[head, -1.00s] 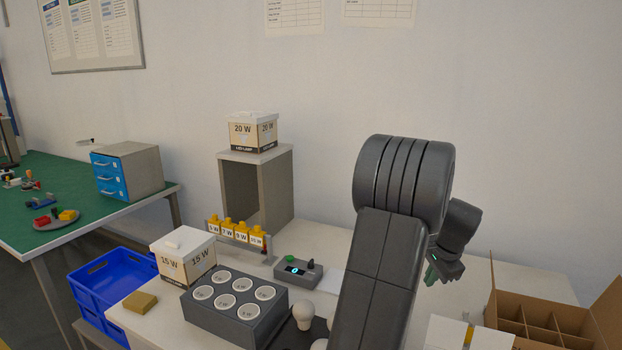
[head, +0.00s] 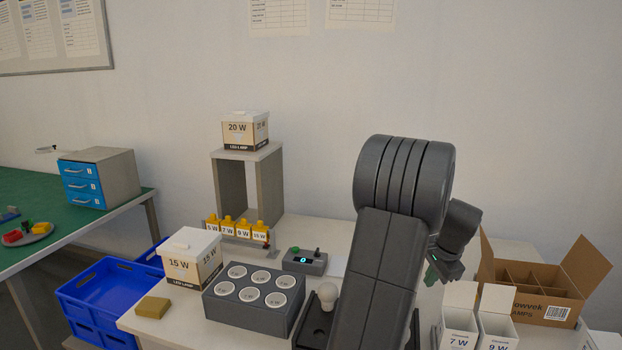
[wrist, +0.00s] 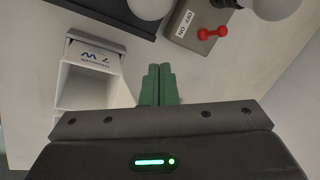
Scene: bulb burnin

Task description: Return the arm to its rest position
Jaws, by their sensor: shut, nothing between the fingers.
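My gripper (wrist: 159,84) shows in the wrist view with its two green fingers pressed together and nothing between them. In the head view my gripper (head: 432,276) is partly hidden behind my own dark arm, which stands folded over the right part of the white table. In the wrist view, a white carton marked 7 W (wrist: 92,58) lies to the left of the fingers, and a grey box with a red switch (wrist: 210,33) is beyond them to the right. The fingers touch neither.
A grey socket block (head: 232,304), a 15 W box (head: 191,257) and a control box with a green button (head: 304,262) stand left of my arm. A bulb (head: 327,293) is close beside it. An open divided carton (head: 559,312) is at right. A blue crate (head: 97,290) is at left.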

